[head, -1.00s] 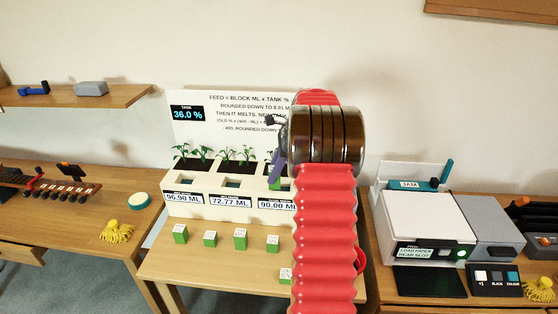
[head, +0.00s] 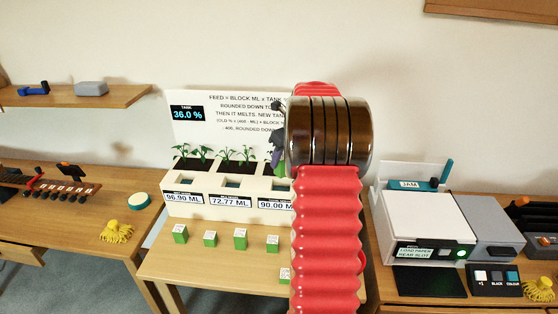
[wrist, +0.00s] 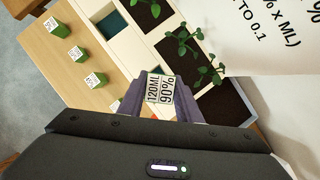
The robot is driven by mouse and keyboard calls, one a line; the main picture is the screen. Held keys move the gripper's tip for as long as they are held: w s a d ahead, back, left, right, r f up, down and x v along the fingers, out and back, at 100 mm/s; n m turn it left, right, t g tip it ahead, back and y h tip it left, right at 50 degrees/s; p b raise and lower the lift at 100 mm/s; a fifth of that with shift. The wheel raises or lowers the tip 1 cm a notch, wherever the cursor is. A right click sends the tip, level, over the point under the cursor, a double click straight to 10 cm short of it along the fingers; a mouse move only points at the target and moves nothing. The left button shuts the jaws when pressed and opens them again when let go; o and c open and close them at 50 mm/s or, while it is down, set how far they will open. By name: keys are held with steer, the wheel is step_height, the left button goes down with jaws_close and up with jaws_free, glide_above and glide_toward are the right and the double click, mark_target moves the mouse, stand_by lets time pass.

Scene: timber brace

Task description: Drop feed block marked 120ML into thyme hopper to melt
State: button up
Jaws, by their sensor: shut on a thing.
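The feed block (wrist: 160,88), a white-topped block marked 120ML and 90%, is clamped between the purple fingers of my gripper (wrist: 158,98) in the wrist view. In the head view part of my gripper (head: 280,135) shows beside my arm, above the planter's right end; the block is hidden there. The white planter (head: 230,213) has openings with readouts 96.90, 72.77 and 90.00 ML. Their name lines are too small to read, so I cannot tell which is thyme. One opening (wrist: 113,25) shows teal inside in the wrist view.
Several green blocks (head: 240,239) stand on the wooden table in front of the planter. A board (head: 187,114) behind shows TANK 36.0 %. Seedlings (head: 193,154) rise behind the openings. A printer (head: 430,225) stands on the right table.

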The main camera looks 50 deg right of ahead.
stand_by(0.4)
steer(key=shift+f, duration=4.05)
steer(key=o, duration=1.2)
steer(key=v, duration=1.3)
steer(key=shift+s+r, duration=0.2)
steer(key=shift+r, duration=0.15)
